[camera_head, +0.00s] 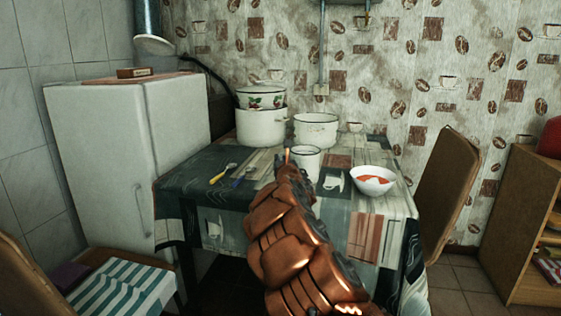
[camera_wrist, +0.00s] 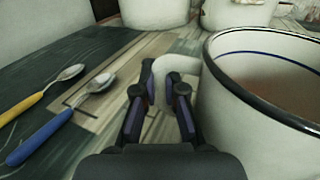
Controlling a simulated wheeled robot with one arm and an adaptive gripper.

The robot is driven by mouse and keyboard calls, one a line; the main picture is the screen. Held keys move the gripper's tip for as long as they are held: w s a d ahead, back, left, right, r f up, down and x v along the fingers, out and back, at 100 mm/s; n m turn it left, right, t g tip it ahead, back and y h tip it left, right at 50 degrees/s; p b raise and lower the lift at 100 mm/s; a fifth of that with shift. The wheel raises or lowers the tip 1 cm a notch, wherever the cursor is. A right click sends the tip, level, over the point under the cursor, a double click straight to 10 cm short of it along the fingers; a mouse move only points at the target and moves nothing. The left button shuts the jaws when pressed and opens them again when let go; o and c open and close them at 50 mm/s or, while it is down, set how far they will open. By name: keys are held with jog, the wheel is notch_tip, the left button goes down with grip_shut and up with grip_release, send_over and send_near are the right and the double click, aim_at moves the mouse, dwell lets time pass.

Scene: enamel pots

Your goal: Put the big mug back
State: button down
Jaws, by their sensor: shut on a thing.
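The big mug (camera_head: 308,160) is white enamel with a dark rim and a thin blue line inside. It is upright at the middle of the table (camera_head: 225,235); in the wrist view the mug (camera_wrist: 250,105) fills the right side. My gripper (camera_head: 287,158) is at its left side, partly hidden by my copper-coloured arm in the head view. In the wrist view my gripper (camera_wrist: 161,80) has its two fingers around the mug's white handle, shut on it. I cannot tell whether the mug's base touches the table.
A white pot (camera_head: 262,128) with a fruit-patterned pot (camera_head: 261,97) on it stands behind, beside another white pot (camera_head: 316,131). A white bowl (camera_head: 372,189) is to the right. A yellow-handled spoon (camera_head: 222,174) and blue-handled spoon (camera_head: 242,177) lie left. A chair (camera_head: 447,190) stands right.

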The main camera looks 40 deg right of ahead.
jog(key=c, duration=1.3)
grip_release()
jog(key=shift+o, duration=0.2)
jog(key=shift+r, duration=0.1)
jog(key=shift+p+v, duration=0.8)
jog(key=shift+v, duration=5.05)
jog(key=shift+s+a, duration=0.1)
jog(key=shift+s, duration=0.1)
